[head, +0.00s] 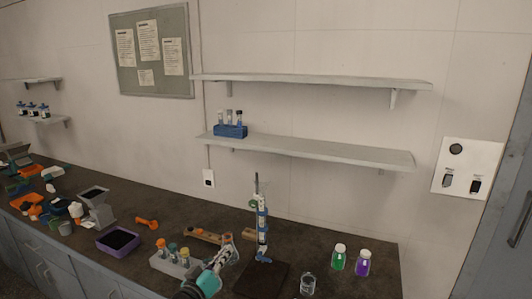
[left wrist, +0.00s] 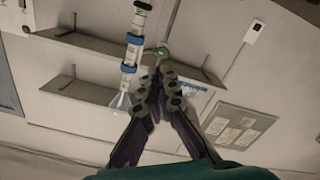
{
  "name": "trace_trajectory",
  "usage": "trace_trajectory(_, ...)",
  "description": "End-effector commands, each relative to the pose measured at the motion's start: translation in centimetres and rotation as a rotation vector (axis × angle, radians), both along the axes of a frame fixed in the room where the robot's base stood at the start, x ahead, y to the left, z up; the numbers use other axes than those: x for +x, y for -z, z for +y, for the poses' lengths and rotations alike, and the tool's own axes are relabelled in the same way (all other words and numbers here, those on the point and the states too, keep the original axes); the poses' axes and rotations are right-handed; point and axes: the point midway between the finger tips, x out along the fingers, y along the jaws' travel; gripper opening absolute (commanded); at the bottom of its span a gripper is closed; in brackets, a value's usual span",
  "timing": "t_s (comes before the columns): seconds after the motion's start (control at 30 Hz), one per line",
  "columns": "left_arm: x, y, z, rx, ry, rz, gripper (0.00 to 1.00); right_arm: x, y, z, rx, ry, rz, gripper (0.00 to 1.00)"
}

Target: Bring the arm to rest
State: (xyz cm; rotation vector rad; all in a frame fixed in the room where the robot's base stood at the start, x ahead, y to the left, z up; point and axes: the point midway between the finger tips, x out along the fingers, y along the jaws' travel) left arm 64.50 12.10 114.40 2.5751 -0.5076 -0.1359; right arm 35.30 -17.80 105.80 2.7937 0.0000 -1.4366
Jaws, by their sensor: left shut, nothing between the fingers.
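My left gripper (head: 226,246) comes in from the lower middle of the head view, above the dark bench. Its fingers are closed together and empty in the left wrist view (left wrist: 161,58). In the head view its tip is left of a stand (head: 262,262) with an upright rod and blue clamps. The clamped glass column (left wrist: 131,52) shows just left of the fingertips in the left wrist view; I cannot tell whether they touch. My right gripper is in neither view.
A rack of capped bottles (head: 174,264) stands left of the gripper. A glass beaker (head: 307,284), a green bottle (head: 338,258) and a purple bottle (head: 363,263) stand to the right. A purple tray (head: 104,243) lies to the left. Shelves (head: 310,151) hang above the bench.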

Motion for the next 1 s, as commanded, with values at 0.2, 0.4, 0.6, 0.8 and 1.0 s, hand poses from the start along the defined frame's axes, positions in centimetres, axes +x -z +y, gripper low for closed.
trace_trajectory(0.2,-1.1,-0.2,-0.8,0.029,0.025,0.027,0.0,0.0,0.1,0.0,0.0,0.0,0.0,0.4)
trace_trajectory(0.4,-2.7,-0.3,-1.9,0.071,0.061,0.071,0.0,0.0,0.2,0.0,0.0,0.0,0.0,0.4)
trace_trajectory(0.6,-5.6,0.1,-3.1,0.143,0.105,0.151,0.0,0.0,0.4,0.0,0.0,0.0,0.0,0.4)
trace_trajectory(0.8,-10.5,1.7,-3.8,0.25,0.142,0.289,0.0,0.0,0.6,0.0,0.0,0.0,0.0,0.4)
trace_trajectory(1.0,-18.9,5.6,-1.9,0.428,0.114,0.532,0.0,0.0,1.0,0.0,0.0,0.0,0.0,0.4)
